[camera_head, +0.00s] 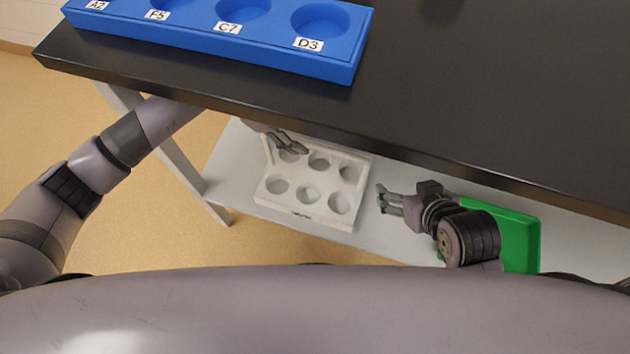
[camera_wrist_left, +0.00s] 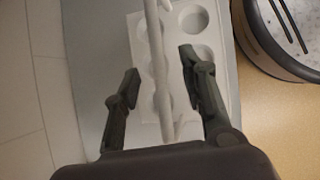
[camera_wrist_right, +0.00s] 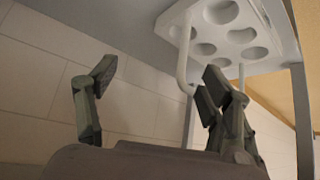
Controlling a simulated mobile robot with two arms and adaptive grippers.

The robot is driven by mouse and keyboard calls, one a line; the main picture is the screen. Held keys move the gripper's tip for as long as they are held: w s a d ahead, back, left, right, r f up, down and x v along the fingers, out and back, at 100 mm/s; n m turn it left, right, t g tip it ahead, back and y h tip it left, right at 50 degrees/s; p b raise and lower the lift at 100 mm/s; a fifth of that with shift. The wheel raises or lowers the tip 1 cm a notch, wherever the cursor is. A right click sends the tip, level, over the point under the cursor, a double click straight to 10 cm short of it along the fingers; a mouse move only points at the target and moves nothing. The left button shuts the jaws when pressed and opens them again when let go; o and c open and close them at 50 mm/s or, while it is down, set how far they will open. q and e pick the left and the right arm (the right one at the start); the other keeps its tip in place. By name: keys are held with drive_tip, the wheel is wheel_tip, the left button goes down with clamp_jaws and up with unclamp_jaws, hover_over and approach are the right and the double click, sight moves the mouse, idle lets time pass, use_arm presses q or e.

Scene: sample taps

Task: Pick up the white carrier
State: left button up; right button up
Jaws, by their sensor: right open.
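The white carrier (camera_head: 327,211), a tray with several round holes and a raised handle, sits on the shelf below the black table. My left gripper (camera_head: 287,146) is at its far left end, partly hidden by the table edge. In the left wrist view, that gripper (camera_wrist_left: 160,75) is open, with the carrier's white handle bar (camera_wrist_left: 154,45) running between its fingers; I cannot tell whether they touch it. My right gripper (camera_head: 382,198) is open and empty, just right of the carrier. The carrier (camera_wrist_right: 258,55) also shows in the right wrist view, near one finger.
A black tabletop (camera_head: 480,90) overhangs the shelf (camera_head: 232,170). A blue rack (camera_head: 265,45) with labelled round holes stands on the tabletop. A green tray (camera_head: 522,240) lies on the shelf at the right, partly behind my right arm. A white table leg (camera_head: 185,180) stands left of the carrier.

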sight(312, 145)
use_arm(q)
drive_tip(key=shift+d+f, duration=0.45)
drive_tip(key=shift+f, duration=0.15)
drive_tip(key=b+x, duration=0.1)
drive_tip(key=x, duration=0.3)
drive_tip(key=shift+d, duration=0.2)
drive_tip(key=shift+d+f, duration=0.15)
clamp_jaws()
use_arm(e)
drive_tip(key=w+a+r+t+y, duration=0.1)
drive_tip(key=w+a+r+t, duration=0.1)
drive_tip(key=w+r+t, duration=0.1)
drive_tip(key=shift+w+r+t, duration=0.4)
drive_tip(key=shift+w+r, duration=0.25)
drive_tip(key=shift+w, duration=0.6)
